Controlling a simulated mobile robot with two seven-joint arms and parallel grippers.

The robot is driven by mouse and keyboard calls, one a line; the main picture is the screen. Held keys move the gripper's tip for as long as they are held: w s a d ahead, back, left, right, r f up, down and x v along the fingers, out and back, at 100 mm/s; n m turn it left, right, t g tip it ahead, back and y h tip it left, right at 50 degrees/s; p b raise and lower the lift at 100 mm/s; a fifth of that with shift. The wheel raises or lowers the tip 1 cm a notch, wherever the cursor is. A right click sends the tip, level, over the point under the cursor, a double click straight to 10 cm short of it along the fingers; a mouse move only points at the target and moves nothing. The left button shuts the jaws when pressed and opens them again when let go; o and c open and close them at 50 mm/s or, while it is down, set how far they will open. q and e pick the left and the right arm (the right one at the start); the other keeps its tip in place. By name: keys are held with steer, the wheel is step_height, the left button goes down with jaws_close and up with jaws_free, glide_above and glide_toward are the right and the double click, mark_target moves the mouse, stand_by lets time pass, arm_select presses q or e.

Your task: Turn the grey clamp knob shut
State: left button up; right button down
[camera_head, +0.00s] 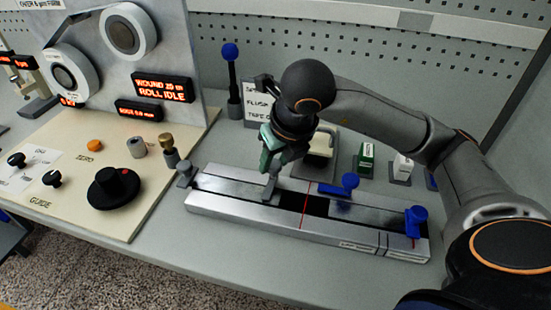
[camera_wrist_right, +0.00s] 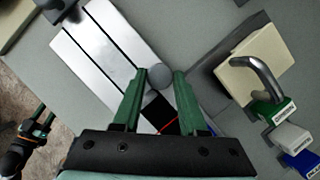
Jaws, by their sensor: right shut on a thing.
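The grey clamp knob (camera_wrist_right: 157,76) shows as a round grey top between my right fingertips in the right wrist view. My right gripper (camera_wrist_right: 160,78) is shut on it, one green finger on each side. In the head view my right gripper (camera_head: 270,168) points down at the metal splicing block (camera_head: 240,215), left of its red line. The fingers and wrist hide most of the knob there; a pale grey part (camera_head: 270,189) shows below them. My left gripper (camera_wrist_right: 40,125) shows small at the lower left of the right wrist view; its jaw opening is unclear.
The control panel (camera_head: 110,220) lies left. A cream block with a metal handle (camera_wrist_right: 248,72) and small labelled boxes stand behind.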

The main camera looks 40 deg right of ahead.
arm_select(q)
steer(key=shift+s+f, duration=0.1)
steer(key=shift+f, duration=0.05)
arm_select(e)
steer(key=shift+c, duration=2.3)
jaws_free()
steer(key=shift+r, duration=0.1)
arm_select(q)
steer(key=a+r+p, duration=0.1)
steer(key=s+a+p, duration=0.1)
steer(key=p, duration=0.1)
steer(key=shift+r, duration=0.4)
arm_select(e)
steer(key=v, duration=1.2)
steer(key=shift+r, duration=0.2)
